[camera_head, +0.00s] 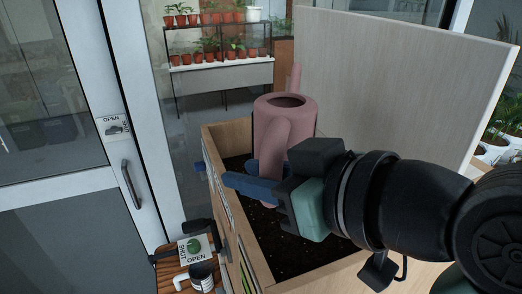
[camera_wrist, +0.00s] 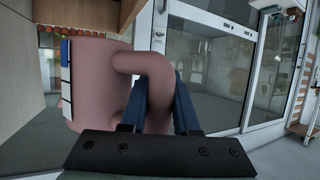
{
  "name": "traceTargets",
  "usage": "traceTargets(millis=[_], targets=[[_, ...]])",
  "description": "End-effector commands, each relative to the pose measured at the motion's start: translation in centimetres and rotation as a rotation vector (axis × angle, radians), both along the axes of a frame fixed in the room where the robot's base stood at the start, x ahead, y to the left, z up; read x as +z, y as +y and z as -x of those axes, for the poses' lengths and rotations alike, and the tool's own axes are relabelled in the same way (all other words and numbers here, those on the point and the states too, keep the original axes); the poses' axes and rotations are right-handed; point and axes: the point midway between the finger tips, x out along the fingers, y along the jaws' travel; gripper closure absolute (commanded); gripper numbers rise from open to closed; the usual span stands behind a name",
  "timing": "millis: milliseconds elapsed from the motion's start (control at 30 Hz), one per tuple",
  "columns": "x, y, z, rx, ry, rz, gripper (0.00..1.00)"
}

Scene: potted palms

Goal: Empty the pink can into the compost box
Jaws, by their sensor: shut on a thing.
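The pink can (camera_head: 299,112) is a watering can with a round opening on top, a handle toward my gripper and a spout behind. It is upright or nearly so, above the compost box (camera_head: 292,276), an open wooden box with dark compost (camera_head: 264,229) inside. My gripper (camera_head: 256,188) is shut on the can's handle. Whether the can holds anything is hidden.
A tall pale panel (camera_head: 400,75) stands behind the box. A glass door (camera_head: 50,90) is at left; a plant shelf (camera_head: 218,50) stands behind.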

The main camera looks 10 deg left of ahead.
Motion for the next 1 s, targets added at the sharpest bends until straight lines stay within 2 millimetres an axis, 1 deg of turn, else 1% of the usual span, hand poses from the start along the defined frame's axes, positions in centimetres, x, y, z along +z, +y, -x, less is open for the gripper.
traceTargets(millis=[167,267,533,567,600,800,1000], targets=[[-0.8,0.0,0.1,0.000,0.010,-0.001,1.00],[-1.6,0.0,0.2,-0.001,0.023,-0.001,1.00],[-4.7,0.0,0.5,0.000,0.079,0.000,1.00],[-3.9,0.0,0.6,0.000,0.097,0.000,1.00],[-3.7,0.0,0.6,0.000,0.124,-0.001,1.00],[-4.3,0.0,1.0,0.000,0.216,-0.002,1.00],[-4.7,0.0,1.1,-0.001,0.239,0.000,1.00]])
